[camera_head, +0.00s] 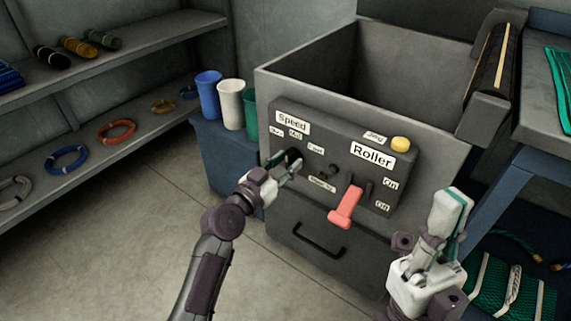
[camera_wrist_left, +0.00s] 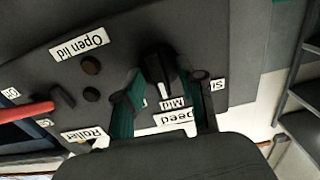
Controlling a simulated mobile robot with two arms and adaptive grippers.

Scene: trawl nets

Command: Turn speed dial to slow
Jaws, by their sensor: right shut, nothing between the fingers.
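The speed dial (camera_wrist_left: 160,62) is a black round knob with a raised ridge on the grey control panel. In the left wrist view its ridge points toward the "Mid" label (camera_wrist_left: 172,103); the partly hidden slow label (camera_wrist_left: 218,85) is to the right. In the head view the dial (camera_head: 293,154) sits below the "Speed" sign (camera_head: 292,121). My left gripper (camera_head: 287,167) is at the dial, fingers apart. In the left wrist view my left gripper (camera_wrist_left: 168,80) has one finger on each side of the dial, with a visible gap at the right. My right gripper (camera_head: 458,205) is shut and empty, away from the panel.
A red lever (camera_head: 346,207), a yellow button (camera_head: 400,144) and small dark knobs are on the same panel. A drawer handle (camera_head: 318,240) is below. Blue, white and green cups stand left of the machine. Open floor (camera_head: 120,240) lies at the left.

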